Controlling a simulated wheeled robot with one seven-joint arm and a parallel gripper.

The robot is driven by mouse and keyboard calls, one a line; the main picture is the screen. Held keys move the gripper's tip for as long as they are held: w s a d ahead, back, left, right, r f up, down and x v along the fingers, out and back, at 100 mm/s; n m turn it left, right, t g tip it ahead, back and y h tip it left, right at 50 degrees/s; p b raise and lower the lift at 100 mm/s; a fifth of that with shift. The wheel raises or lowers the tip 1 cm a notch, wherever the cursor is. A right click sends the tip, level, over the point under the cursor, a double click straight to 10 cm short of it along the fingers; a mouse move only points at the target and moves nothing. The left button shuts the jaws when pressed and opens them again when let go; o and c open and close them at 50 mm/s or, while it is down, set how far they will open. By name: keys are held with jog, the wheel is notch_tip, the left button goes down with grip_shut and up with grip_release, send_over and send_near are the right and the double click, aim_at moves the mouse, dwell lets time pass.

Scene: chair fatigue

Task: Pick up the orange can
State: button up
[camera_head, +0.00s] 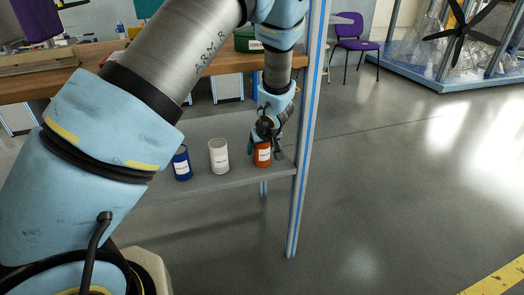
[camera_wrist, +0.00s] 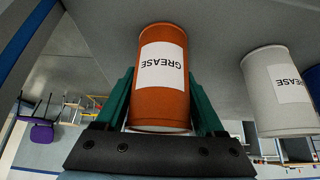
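The orange can (camera_head: 263,156) stands upright on a grey shelf (camera_head: 225,183), at the right end of a row of cans. My gripper (camera_head: 268,148) reaches down over it from above. In the wrist view the orange can (camera_wrist: 162,95) has a white label reading GREASE, upside down in that picture. It lies between the two green fingers of my gripper (camera_wrist: 161,90), one on each side. The fingers are spread about as wide as the can, with a slim gap seeming to show. Contact is hard to judge. The can's far side is hidden.
A white can (camera_head: 218,157) stands close to the left of the orange one, and a blue can (camera_head: 181,163) further left. The white can shows in the wrist view (camera_wrist: 268,90) too. A blue-grey post (camera_head: 307,130) rises just to the right. Open floor lies beyond it.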

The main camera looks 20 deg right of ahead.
grip_shut()
dwell(0.3)
jog(key=shift+r, duration=0.15)
